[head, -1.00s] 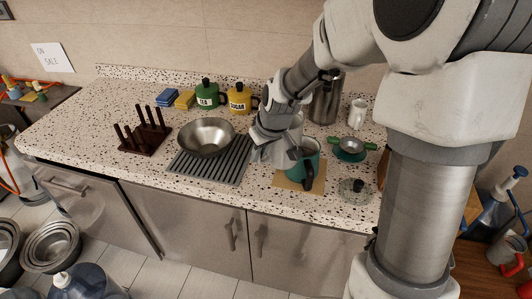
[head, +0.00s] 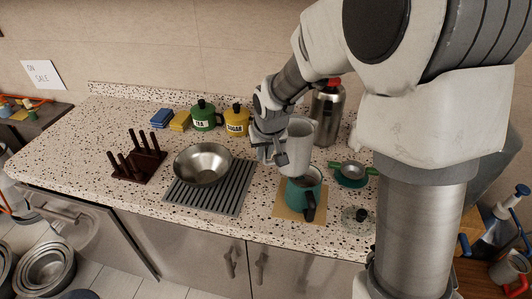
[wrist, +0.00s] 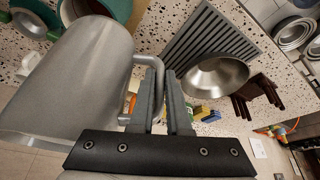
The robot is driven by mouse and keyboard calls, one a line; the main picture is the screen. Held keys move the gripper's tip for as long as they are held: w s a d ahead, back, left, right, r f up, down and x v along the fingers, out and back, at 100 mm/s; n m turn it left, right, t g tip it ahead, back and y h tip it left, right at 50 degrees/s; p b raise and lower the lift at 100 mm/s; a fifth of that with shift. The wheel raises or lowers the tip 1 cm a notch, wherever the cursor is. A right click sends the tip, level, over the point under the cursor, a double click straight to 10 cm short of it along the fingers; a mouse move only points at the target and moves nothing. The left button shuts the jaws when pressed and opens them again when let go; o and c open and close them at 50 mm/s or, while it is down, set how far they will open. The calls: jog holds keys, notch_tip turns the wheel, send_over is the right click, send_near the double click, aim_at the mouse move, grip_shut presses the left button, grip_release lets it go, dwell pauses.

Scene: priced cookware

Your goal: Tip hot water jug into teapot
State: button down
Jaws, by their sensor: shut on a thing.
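The grey metal jug (head: 299,150) is held up just above and behind the teapot, close to upright as far as I can tell. My gripper (head: 280,150) is on the jug's left side. In the wrist view the gripper (wrist: 167,78) is shut on the jug's handle, with the jug body (wrist: 75,75) filling the left side. The teal teapot (head: 296,194) stands open on a tan mat (head: 287,212), its dark handle toward the front. Part of the teapot (wrist: 120,9) shows at the top left in the wrist view. The jug's contents are not visible.
A glass lid (head: 354,218) lies right of the teapot, near the counter's front edge. A green-handled pan (head: 353,170) is behind it, and a tall steel flask (head: 328,115) stands behind the jug. A steel bowl (head: 203,163) on a dark rack (head: 207,200) is to the left.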

jog(key=shift+r+y+p, duration=0.2)
jog(key=shift+y+p, duration=0.1)
jog(key=shift+p, duration=0.05)
